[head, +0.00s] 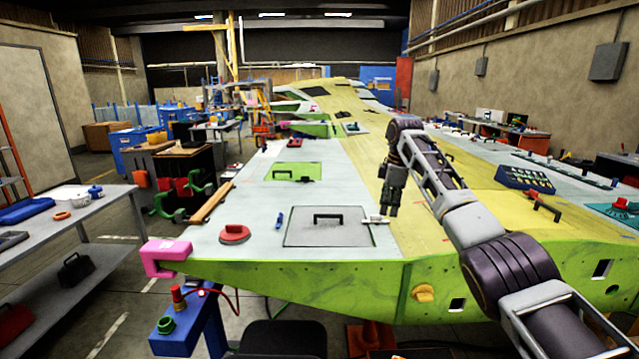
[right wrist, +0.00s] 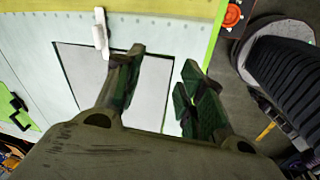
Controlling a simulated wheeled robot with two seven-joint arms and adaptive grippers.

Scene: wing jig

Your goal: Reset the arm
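My right arm (head: 455,200) reaches in from the lower right over the wing's top skin (head: 240,200). Its gripper (head: 391,210) points down above the wing, right of a grey access panel (head: 300,238) with a dark handle (head: 328,212). In the right wrist view the two fingers of the gripper (right wrist: 162,62) stand apart with nothing between them. The grey panel (right wrist: 85,75) lies beyond them there, its handle not visible. A small white latch (head: 375,220) sits at the panel's right edge. My left gripper is outside the view.
A red round knob piece (head: 235,234) and a pink clamp (head: 165,258) sit at the wing's near left. A blue tray (head: 525,178) lies on the wing at right. A grey bench (head: 85,232) stands at left. Space above the wing's left half is clear.

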